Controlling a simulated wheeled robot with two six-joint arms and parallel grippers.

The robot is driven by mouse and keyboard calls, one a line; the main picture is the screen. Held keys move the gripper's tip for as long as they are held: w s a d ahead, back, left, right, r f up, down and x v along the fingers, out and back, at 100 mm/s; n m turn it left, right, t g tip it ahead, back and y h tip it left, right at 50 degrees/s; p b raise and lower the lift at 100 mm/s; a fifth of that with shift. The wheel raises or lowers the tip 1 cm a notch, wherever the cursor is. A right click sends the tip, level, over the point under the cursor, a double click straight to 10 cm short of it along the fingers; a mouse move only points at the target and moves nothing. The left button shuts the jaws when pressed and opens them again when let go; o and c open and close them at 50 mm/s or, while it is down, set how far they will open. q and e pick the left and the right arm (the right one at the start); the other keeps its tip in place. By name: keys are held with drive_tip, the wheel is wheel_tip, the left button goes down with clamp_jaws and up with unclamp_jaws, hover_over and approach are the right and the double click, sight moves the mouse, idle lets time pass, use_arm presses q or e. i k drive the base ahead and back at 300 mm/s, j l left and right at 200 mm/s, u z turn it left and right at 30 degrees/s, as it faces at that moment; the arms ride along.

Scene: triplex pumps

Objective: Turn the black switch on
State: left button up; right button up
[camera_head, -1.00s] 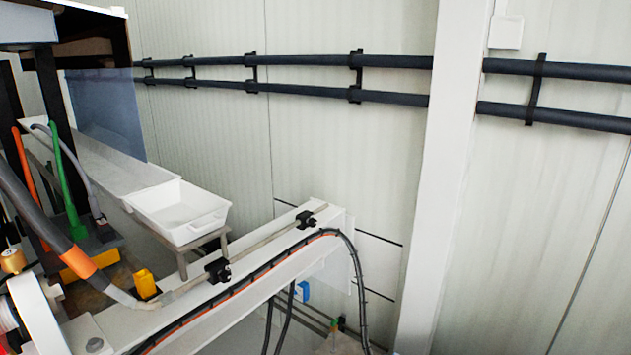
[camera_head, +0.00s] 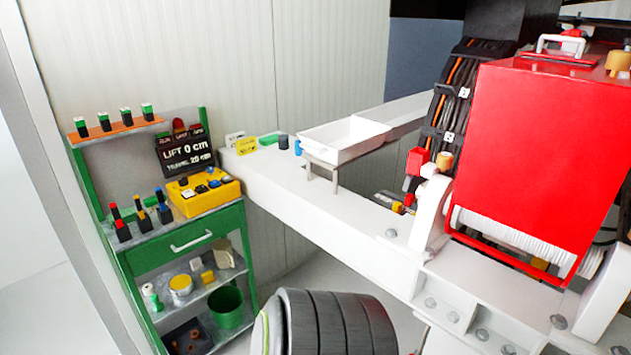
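I cannot make out a black switch for certain. A yellow box (camera_head: 210,198) on the green cabinet's top holds several small dark, blue and pale pieces, too small to tell apart. A black sign (camera_head: 186,155) behind it reads "LIFT 0 cm" and "TRAVEL 20 cm", with a red piece on top. Neither of my grippers is in view.
The green cabinet (camera_head: 187,238) stands at left with small items on its shelves. A white beam (camera_head: 345,232) runs across the middle, bearing a white tray (camera_head: 343,139). A large red housing (camera_head: 545,160) blocks the right. A dark ribbed cylinder (camera_head: 330,325) is at bottom centre.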

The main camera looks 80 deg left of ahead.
sight(183, 181)
drive_tip(key=u, duration=3.45)
drive_tip(key=z, duration=0.5)
drive_tip(key=i+j+z, duration=0.35)
drive_tip(key=j, duration=0.3)
drive_tip(key=i+j+z, duration=0.15)
drive_tip(key=j, duration=0.2)
drive_tip(key=i+j+z, duration=0.15)
drive_tip(key=j, duration=0.2)
drive_tip(key=j+z, duration=0.2)
drive_tip(key=j, duration=0.15)
